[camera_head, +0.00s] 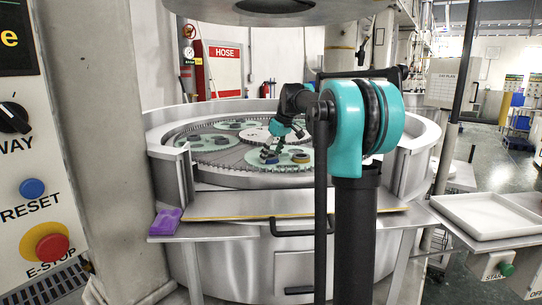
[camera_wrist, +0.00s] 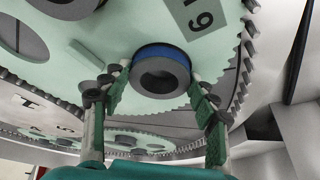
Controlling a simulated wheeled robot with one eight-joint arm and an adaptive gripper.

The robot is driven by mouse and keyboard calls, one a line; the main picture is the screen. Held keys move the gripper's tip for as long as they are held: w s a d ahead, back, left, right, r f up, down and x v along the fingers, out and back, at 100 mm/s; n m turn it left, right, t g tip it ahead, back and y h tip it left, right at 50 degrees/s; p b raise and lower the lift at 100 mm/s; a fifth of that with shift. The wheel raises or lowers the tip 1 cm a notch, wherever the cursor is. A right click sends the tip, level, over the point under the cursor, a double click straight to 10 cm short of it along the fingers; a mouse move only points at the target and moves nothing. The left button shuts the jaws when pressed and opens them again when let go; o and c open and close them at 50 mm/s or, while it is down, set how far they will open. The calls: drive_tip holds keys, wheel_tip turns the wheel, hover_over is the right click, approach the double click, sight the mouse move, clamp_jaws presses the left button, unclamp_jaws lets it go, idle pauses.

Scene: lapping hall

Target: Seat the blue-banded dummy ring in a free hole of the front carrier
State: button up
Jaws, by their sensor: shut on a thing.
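The blue-banded ring (camera_wrist: 160,74) is grey with a dark centre and a blue band around its side. My gripper (camera_wrist: 158,86) is shut on it, with one green-padded finger at each side. The front carrier (camera_wrist: 125,22) is a pale green toothed disc right behind the ring; I cannot tell whether the ring touches it or lies over a hole. In the head view my gripper (camera_head: 272,154) is low over the front carrier (camera_head: 244,160), and a blue spot of the ring (camera_head: 270,160) shows there, small and partly hidden.
A yellow-banded ring (camera_head: 301,158) sits on the front carrier, right of my gripper. Other green carriers (camera_head: 205,143) lie behind. The steel machine rim (camera_head: 415,130) surrounds them. A purple object (camera_head: 166,221) lies on the front ledge's left. A white tray (camera_head: 490,214) stands at right.

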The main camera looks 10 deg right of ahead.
drive_tip(key=o, duration=1.6)
drive_tip(key=shift+f, duration=0.1)
drive_tip(key=v, duration=1.2)
